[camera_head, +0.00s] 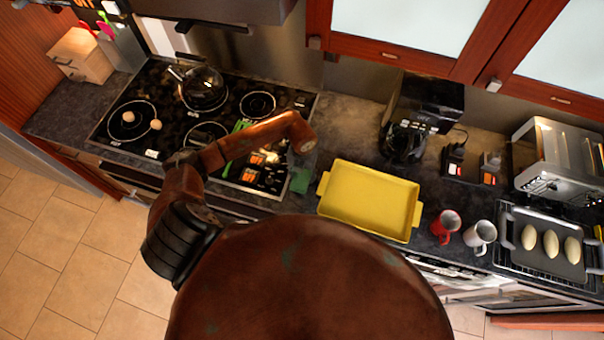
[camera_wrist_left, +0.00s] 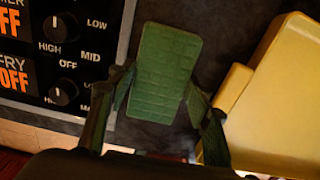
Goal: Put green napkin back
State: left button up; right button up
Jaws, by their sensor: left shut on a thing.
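The green napkin (camera_wrist_left: 164,72) is a textured green rectangle between the two fingers of my left gripper (camera_wrist_left: 158,100) in the left wrist view. The gripper is shut on it. In the head view the green napkin (camera_head: 299,182) shows just below the end of my left arm, over the dark counter edge between the cooktop and the yellow tray. My left gripper (camera_head: 301,165) is mostly hidden there by my wrist. I cannot tell whether the napkin touches the counter. My right gripper is not in view.
The yellow tray (camera_head: 368,199) lies close to the right of the napkin. The cooktop (camera_head: 140,100) with a glass kettle (camera_head: 203,88) is on the left. A coffee maker (camera_head: 405,140), red mug (camera_head: 446,224), white mug (camera_head: 480,236) and toaster oven (camera_head: 560,160) stand further right.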

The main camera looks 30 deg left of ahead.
aim_at(302, 175)
pick_arm(q)
jog(key=shift+f, duration=0.15)
jog(key=o, duration=1.2)
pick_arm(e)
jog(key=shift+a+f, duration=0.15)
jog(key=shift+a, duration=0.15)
pick_arm(q)
jog(key=shift+r, duration=0.35)
notch_tip(302, 175, up, 12)
jog(key=b, duration=0.3)
jog(key=shift+f, duration=0.15)
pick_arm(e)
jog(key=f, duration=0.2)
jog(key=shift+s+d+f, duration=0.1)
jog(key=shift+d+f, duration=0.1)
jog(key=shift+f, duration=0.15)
